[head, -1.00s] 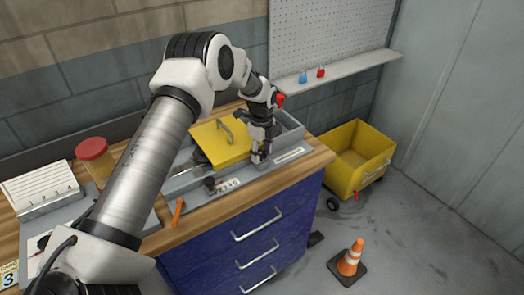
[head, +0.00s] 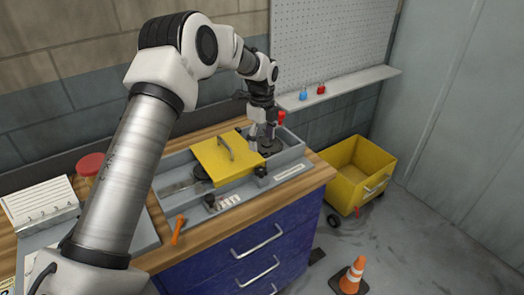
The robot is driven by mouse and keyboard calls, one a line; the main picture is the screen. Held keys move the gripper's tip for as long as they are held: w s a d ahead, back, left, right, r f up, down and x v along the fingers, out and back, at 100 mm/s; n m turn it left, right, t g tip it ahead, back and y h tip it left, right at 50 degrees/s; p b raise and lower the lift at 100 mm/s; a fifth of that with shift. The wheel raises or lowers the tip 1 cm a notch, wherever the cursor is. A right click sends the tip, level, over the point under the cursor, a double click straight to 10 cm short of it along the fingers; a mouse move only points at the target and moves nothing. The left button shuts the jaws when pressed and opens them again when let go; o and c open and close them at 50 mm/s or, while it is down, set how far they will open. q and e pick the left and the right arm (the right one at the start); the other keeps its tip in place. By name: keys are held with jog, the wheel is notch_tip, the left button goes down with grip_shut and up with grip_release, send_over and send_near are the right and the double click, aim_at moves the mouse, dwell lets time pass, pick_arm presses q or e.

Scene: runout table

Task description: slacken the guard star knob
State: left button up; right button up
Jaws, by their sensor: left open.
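The yellow guard (head: 213,165) is a flat cover with a raised handle, lying over the grey trough on the bench. A small black knob (head: 261,171) stands upright on the trough's front edge, by the guard's right corner; it looks like the star knob, but its turning cannot be read. My left gripper (head: 265,140) points down, open, behind and above that knob, apart from it. It is over the right end of the trough, near a dark round part (head: 272,148) that it partly hides. I cannot tell whether its fingers touch that part. My right gripper is out of view.
Another black knob (head: 210,201) stands by a white label strip at the trough's front. An orange tool (head: 177,230) lies on the wooden top. A red-lidded jar (head: 90,165) is partly behind my arm. A yellow cart (head: 350,170) and a cone (head: 353,275) are on the floor.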

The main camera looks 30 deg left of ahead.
pick_arm(q)
jog(key=shift+w, duration=0.1)
jog(key=m+t+y+b, duration=0.1)
jog(key=m+y+b, duration=0.2)
jog(key=m+b, duration=0.35)
send_over(262, 171)
jog(key=s+b, duration=0.1)
jog(key=s, duration=0.1)
jog(key=shift+n, duration=0.95)
jog(key=f, duration=0.6)
jog(key=shift+w+d+f, duration=0.15)
jog(key=shift+d+f, duration=0.05)
jog(key=shift+d, duration=0.05)
jog(key=shift+m+t+y, duration=0.3)
jog(key=shift+m+t, duration=0.4)
jog(key=shift+t, duration=0.1)
jog(key=f+b, duration=0.1)
jog(key=b, duration=0.1)
jog(key=w+f+b, duration=0.1)
jog(key=f+b, duration=0.3)
jog(key=shift+w+a+f, duration=0.1)
jog(key=shift+w, duration=0.15)
jog(key=shift+s, duration=0.1)
jog(key=shift+c, duration=0.3)
